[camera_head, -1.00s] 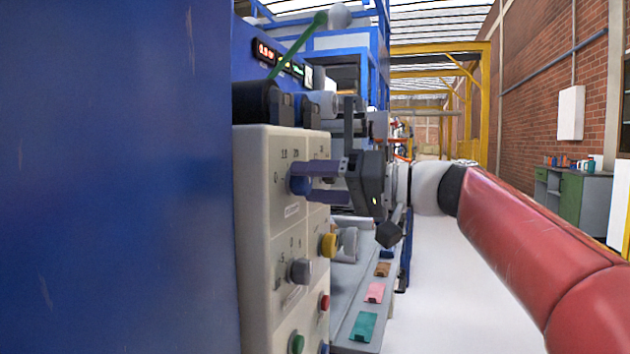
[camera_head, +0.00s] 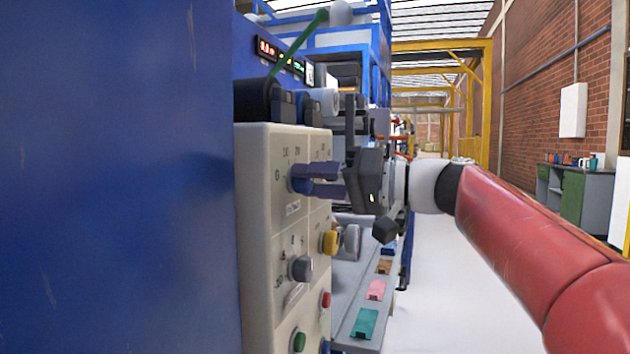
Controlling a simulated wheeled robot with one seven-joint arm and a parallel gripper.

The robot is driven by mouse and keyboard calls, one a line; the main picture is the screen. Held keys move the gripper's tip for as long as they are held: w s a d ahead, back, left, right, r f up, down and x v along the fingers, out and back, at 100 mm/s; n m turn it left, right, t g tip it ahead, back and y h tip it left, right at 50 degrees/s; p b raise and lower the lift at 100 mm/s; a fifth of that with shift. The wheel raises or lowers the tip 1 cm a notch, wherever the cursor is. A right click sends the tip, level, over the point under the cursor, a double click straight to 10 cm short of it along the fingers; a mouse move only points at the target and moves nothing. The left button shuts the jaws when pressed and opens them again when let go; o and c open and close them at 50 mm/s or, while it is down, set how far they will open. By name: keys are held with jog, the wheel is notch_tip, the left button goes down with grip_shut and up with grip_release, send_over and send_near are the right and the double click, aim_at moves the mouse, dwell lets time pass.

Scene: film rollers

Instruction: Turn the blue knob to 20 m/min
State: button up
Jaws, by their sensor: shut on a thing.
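The blue knob (camera_head: 298,180) sticks out from the upper part of a cream control panel (camera_head: 258,230), with numbers printed around it too small to read surely. My gripper (camera_head: 312,178) is shut on the blue knob, its two dark fingers reaching in from the right. The fingers hide much of the knob, so its pointer cannot be seen. A red digital display (camera_head: 266,48) glows above the panel; its digits are too small to read surely.
Below the blue knob are a grey knob (camera_head: 301,268), a yellow knob (camera_head: 330,243), a red button (camera_head: 325,300) and a green button (camera_head: 299,341). A grey tray (camera_head: 345,335) with coloured pieces lies beyond the panel. A large blue wall (camera_head: 120,180) fills the left.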

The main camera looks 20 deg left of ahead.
jog(key=shift+m+p, duration=1.75)
jog(key=shift+m, duration=2.85)
jog(key=o, duration=1)
jog(key=d, duration=0.8)
jog(key=shift+s+b, duration=0.3)
jog(key=shift+b, duration=0.15)
jog(key=shift+f, duration=0.15)
